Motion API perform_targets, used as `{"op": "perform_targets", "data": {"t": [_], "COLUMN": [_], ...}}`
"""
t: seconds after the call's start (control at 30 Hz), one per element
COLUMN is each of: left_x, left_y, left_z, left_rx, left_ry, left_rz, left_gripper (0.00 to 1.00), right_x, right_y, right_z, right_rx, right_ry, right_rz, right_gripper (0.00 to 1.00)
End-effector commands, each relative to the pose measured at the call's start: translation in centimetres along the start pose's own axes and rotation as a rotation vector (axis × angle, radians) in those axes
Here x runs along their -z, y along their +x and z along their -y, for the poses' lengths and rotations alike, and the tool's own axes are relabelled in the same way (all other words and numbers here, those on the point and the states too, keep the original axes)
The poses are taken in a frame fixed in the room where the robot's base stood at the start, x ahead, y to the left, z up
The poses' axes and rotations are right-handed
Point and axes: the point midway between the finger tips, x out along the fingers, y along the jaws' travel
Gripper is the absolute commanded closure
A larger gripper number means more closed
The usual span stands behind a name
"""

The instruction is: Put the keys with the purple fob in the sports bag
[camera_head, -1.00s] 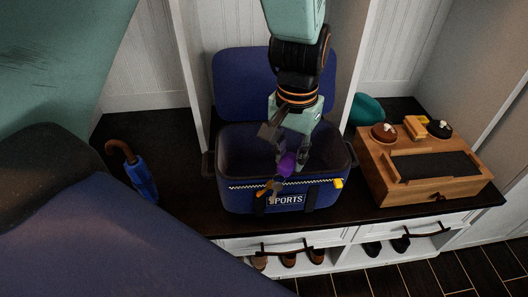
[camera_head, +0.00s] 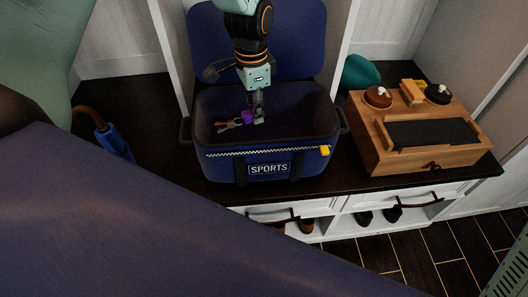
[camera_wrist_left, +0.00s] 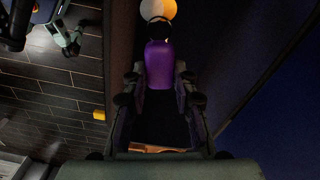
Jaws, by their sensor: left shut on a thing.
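The blue sports bag (camera_head: 222,165) stands open on the dark bench top, with its lid raised at the back and a white "SPORTS" label on its front. My left gripper (camera_head: 254,117) reaches down into the bag's opening. It is shut on the keys with the purple fob (camera_head: 247,117). The keys (camera_head: 229,125) hang to the left of the fob, inside the rim. In the left wrist view the purple fob (camera_wrist_left: 160,65) sits between the fingers. Whether the keys touch the bag's bottom cannot be told.
A wooden box (camera_head: 420,140) with round knobs stands right of the bag. A teal rounded thing (camera_head: 358,72) lies behind it. A blue umbrella (camera_head: 113,139) with a brown handle leans at the left. Shoes (camera_head: 377,217) sit on the shelf below.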

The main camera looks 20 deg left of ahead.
Motion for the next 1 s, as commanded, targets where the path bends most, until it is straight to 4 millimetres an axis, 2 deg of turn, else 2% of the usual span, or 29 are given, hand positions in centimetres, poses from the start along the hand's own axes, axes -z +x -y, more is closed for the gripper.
{"op": "perform_targets", "data": {"t": [0.03,0.1,0.3,0.47,0.8,1.0], "left_x": [-0.4,-0.9,-1.9,-2.1,-2.1,-2.1], "left_y": [1.3,2.5,4.3,5.2,10.7,12.5], "left_z": [1.0,2.2,4.4,4.9,5.0,5.0], "left_rx": [0.000,0.005,0.017,0.019,0.019,0.019], "left_ry": [0.046,0.113,0.231,0.255,0.254,0.254], "left_rz": [0.001,0.005,0.016,0.020,0.021,0.020], "left_gripper": [1.00,1.00,1.00,1.00,1.00,1.00], "right_x": [0.0,0.0,0.0,0.0,0.0,0.0], "right_y": [0.5,0.9,1.3,1.6,3.9,4.6], "right_z": [0.0,0.0,0.0,0.0,0.0,0.0], "right_rx": [0.000,0.000,0.000,0.000,0.000,0.000], "right_ry": [0.000,0.000,0.001,0.000,0.000,0.000], "right_rz": [0.000,0.000,0.000,-0.001,0.000,0.000], "right_gripper": [0.60,0.60,0.60,0.60,0.60,0.60]}}
